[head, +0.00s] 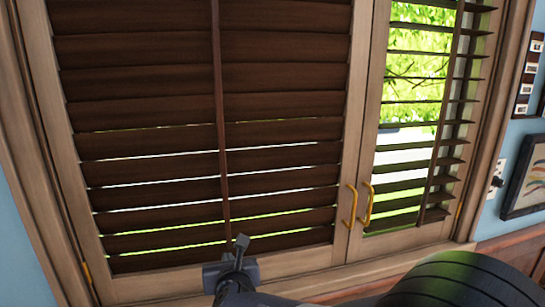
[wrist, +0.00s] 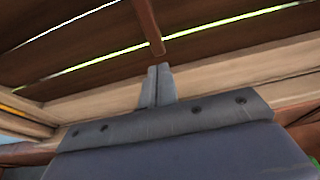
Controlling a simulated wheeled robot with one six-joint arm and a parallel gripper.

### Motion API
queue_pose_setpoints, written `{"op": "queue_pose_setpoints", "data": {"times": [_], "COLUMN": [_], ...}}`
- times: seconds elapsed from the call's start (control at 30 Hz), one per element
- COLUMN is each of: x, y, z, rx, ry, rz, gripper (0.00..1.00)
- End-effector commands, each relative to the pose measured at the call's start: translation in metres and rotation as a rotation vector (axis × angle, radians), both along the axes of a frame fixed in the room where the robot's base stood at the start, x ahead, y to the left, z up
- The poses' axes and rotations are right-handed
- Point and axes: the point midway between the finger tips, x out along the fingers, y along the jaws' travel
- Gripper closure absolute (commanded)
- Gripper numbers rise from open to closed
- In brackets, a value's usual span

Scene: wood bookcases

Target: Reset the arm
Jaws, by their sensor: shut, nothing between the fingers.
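My gripper (head: 241,243) shows at the bottom middle of the head view, in front of the lower part of the left shutter. In the wrist view my gripper (wrist: 158,70) points up at the shutter, with its two fingers pressed together and nothing between them. Its tips appear close to the lower end of the shutter's tilt rod (wrist: 147,25); I cannot tell whether they touch it. My dark arm fills the bottom right of the head view.
The left shutter (head: 130,80) has its slats nearly closed. The right shutter (head: 412,95) has open slats with greenery behind. Two gold handles (head: 351,206) (head: 367,204) sit where the frames meet. Framed pictures (head: 525,178) hang on the blue wall at right.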

Motion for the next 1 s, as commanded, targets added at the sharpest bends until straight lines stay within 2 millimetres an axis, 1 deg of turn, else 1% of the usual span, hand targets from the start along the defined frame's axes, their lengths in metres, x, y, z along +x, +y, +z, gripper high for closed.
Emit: {"op": "queue_pose_setpoints", "data": {"times": [0.03, 0.1, 0.17, 0.43, 0.47, 0.5, 0.6, 0.8, 1.0], "x": [-0.004, -0.008, -0.011, -0.010, -0.011, -0.019, -0.033, -0.062, -0.086], "y": [-0.001, -0.002, -0.002, -0.002, -0.003, -0.004, -0.008, -0.015, -0.021], "z": [-0.020, -0.034, -0.045, -0.079, -0.080, -0.071, -0.064, -0.054, -0.045], "rx": [-0.003, -0.003, -0.002, -0.001, -0.001, 0.003, 0.003, 0.003, 0.002], "ry": [0.002, 0.004, 0.003, 0.003, 0.002, 0.001, -0.001, 0.001, 0.000], "rz": [0.001, 0.002, 0.003, 0.000, 0.001, 0.002, 0.001, 0.003, 0.003], "gripper": [1.00, 1.00, 1.00, 1.00, 1.00, 1.00, 1.00, 1.00, 1.00]}}
